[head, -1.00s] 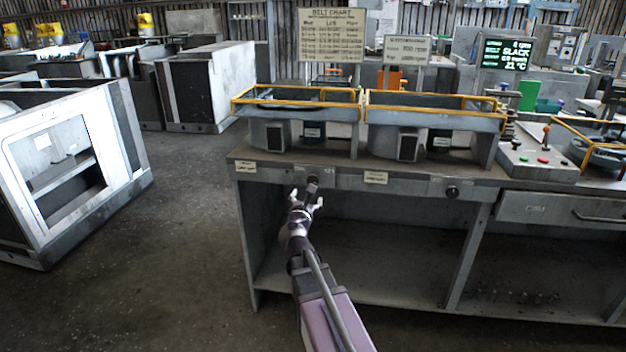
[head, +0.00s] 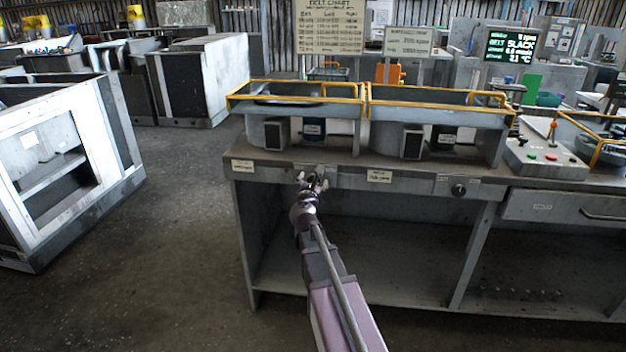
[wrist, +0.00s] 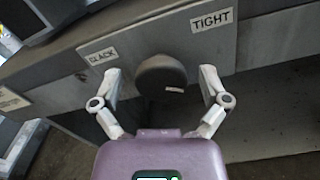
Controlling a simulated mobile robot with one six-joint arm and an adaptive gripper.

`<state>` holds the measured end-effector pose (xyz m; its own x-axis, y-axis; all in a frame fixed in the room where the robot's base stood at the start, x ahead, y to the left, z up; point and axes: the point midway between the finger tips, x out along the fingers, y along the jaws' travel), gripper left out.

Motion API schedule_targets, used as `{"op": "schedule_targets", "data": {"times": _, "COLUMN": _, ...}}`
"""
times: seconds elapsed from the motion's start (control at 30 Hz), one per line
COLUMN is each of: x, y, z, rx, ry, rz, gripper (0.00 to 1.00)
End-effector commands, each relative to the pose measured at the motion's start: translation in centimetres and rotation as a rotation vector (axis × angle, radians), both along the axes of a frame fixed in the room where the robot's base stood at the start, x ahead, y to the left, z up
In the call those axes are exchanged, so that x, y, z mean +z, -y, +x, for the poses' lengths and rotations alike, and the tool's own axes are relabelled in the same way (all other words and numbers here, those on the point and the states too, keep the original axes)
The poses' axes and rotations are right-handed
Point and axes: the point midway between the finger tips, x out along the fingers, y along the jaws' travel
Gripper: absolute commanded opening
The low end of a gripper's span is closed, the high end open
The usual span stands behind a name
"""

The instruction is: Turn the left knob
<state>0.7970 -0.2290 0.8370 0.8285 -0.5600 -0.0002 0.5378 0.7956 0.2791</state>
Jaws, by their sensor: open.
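The left knob (wrist: 161,76) is a dark round knob on the bench's front panel, between labels reading SLACK (wrist: 103,56) and TIGHT (wrist: 212,20) in the wrist view. A small pale mark shows on its lower face. My gripper (wrist: 160,84) is open, with one finger on each side of the knob and visible gaps to it; I cannot tell how far the fingertips reach along its depth. In the head view my gripper (head: 313,181) is at the front panel's left part and mostly hides the left knob. The right knob (head: 458,190) is farther right on the same panel.
Two yellow-railed housings (head: 300,92) stand on the bench (head: 345,165). A control box (head: 545,155) with coloured buttons is at the right. A screen (head: 510,46) reads BELT SLACK. A white-framed cabinet (head: 60,170) stands left, with open floor between.

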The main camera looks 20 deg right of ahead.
Motion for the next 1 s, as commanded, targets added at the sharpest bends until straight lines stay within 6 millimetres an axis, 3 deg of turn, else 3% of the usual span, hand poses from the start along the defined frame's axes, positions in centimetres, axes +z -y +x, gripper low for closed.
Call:
{"op": "schedule_targets", "data": {"times": 0.2, "x": 0.00, "y": 0.12, "z": -0.03, "rx": -0.001, "ry": 0.000, "rz": 0.000, "gripper": 0.95}}
{"op": "schedule_targets", "data": {"times": 0.27, "x": 0.00, "y": 0.13, "z": -0.03, "rx": -0.001, "ry": 0.000, "rz": 0.000, "gripper": 0.80}}
{"op": "schedule_targets", "data": {"times": 0.5, "x": 0.00, "y": 0.15, "z": -0.03, "rx": -0.001, "ry": 0.000, "rz": 0.000, "gripper": 0.12}}
{"op": "schedule_targets", "data": {"times": 1.0, "x": 0.01, "y": 0.19, "z": 0.02, "rx": -0.001, "ry": 0.045, "rz": 0.065, "gripper": 0.12}}
